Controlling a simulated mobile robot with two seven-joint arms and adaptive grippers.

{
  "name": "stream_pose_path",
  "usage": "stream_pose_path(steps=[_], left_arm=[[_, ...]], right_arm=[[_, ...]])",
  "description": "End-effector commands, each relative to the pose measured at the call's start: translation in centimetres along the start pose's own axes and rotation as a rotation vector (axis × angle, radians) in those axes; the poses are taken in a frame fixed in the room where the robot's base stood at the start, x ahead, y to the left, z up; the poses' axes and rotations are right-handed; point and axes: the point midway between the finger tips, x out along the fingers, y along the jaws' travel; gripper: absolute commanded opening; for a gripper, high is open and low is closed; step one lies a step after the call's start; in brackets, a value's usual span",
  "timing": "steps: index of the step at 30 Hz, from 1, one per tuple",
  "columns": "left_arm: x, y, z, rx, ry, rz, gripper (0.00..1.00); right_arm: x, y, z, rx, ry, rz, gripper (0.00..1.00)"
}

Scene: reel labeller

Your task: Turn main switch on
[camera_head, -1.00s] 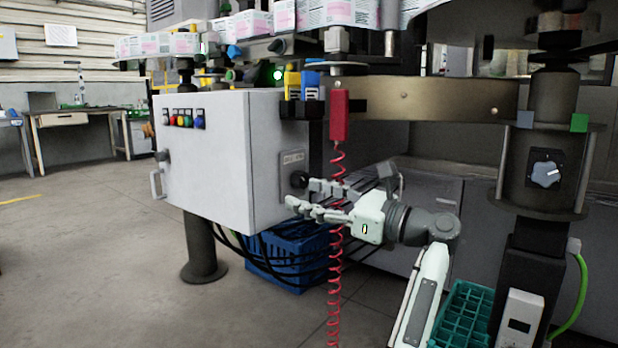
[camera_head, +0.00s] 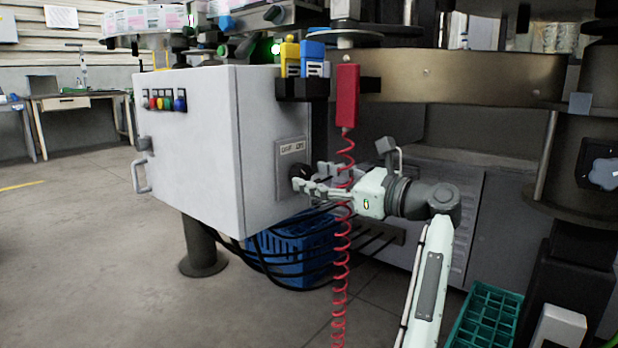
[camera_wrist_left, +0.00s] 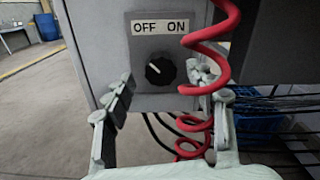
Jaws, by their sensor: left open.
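The main switch is a black rotary knob (camera_head: 301,172) on the side plate of the grey cabinet (camera_head: 190,150). In the left wrist view the knob (camera_wrist_left: 159,71) sits below an OFF ON label (camera_wrist_left: 160,27), and its white mark points to the upper left, toward OFF. My left gripper (camera_head: 308,178) is open, with its fingertips at the knob in the head view. In the left wrist view the fingers (camera_wrist_left: 161,78) stand left and right of the knob, with gaps visible. Contact is not clear. My right gripper is not in view.
A red coiled cable (camera_head: 341,240) hangs from a red box (camera_head: 347,96) close to my left gripper and crosses before one finger in the wrist view. A blue crate (camera_head: 292,250) and black cables lie below the cabinet. A green crate (camera_head: 485,315) stands at lower right.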

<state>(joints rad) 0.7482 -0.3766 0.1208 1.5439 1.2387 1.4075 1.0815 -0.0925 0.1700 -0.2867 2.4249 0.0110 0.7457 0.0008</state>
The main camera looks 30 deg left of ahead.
Motion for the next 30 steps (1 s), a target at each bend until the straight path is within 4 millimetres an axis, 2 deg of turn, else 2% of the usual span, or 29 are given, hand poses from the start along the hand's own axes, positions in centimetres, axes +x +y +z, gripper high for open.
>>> stream_pose_path(steps=[1, 6, 15, 27, 30], left_arm=[[0.8, 0.0, 0.0, -0.001, -0.001, 0.002, 0.56], [2.1, 0.0, 0.1, -0.001, -0.001, 0.000, 0.56], [2.3, 0.0, 0.1, -0.001, 0.000, 0.000, 0.55], [2.3, 0.0, 0.0, 0.000, 0.000, 0.000, 0.06], [2.3, 0.0, 0.0, 0.002, 0.000, 0.000, 0.06]], right_arm=[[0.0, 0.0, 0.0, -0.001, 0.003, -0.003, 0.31], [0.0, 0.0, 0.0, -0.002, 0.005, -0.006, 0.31], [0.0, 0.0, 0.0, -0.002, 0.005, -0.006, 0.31], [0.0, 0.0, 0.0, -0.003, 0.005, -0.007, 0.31], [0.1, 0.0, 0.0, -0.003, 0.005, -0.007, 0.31]])
